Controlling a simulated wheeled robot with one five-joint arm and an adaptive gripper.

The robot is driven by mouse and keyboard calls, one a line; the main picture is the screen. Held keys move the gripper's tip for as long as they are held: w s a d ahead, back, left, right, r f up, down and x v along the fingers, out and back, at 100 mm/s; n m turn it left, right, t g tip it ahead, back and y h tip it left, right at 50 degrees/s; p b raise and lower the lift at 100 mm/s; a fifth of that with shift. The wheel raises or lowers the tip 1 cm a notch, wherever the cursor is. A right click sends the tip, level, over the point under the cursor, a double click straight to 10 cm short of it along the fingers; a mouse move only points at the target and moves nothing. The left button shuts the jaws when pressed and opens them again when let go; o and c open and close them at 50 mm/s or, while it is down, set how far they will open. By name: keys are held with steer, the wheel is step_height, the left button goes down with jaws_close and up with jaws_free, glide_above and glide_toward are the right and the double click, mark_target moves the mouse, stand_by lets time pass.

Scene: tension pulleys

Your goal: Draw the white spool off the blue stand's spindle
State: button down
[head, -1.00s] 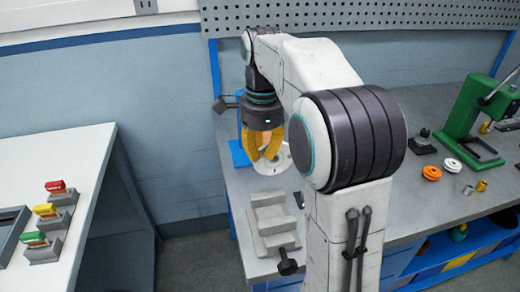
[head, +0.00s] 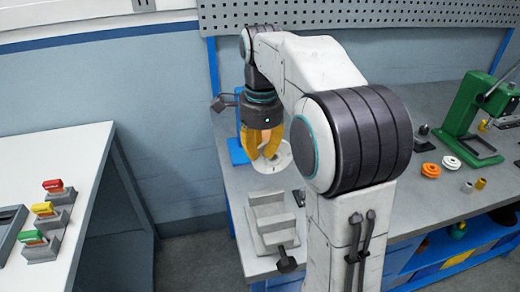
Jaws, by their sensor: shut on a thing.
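The white spool (head: 283,160) shows as a pale round disc over the near left end of the grey bench. The blue stand (head: 238,152) shows just left of it, mostly hidden behind my gripper. My gripper (head: 264,157) points down with its yellow fingers at the spool and is shut on it. The fingers cover the spool's middle. The spindle is hidden, so I cannot tell whether the spool is still around it.
A grey stepped block (head: 268,215) lies on the bench in front of the spool. An orange spool (head: 430,170), another white spool (head: 451,164) and a green press (head: 470,120) stand to the right.

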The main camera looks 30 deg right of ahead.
steer(key=shift+s, duration=0.1)
steer(key=shift+s+a+b, duration=0.2)
steer(key=shift+s+b, duration=0.15)
steer(key=shift+s, duration=0.45)
steer(key=shift+s+a+b, duration=0.15)
steer(key=shift+s+b, duration=0.15)
steer(key=shift+s, duration=0.45)
steer(key=shift+s, duration=0.25)
steer(key=shift+s+a+r+b, duration=0.1)
steer(key=shift+s+a+b, duration=0.15)
steer(key=shift+s, duration=0.5)
steer(key=shift+s+a+b, duration=0.1)
steer(key=shift+s+b, duration=0.15)
steer(key=shift+s, duration=0.45)
steer(key=shift+s, duration=0.1)
steer(key=shift+s+a+b, duration=0.2)
steer(key=shift+s+b, duration=0.1)
steer(key=shift+s, duration=0.65)
steer(key=shift+s+a+b, duration=0.2)
steer(key=shift+s+b, duration=0.05)
steer(key=shift+s, duration=0.65)
steer(key=shift+r, duration=0.1)
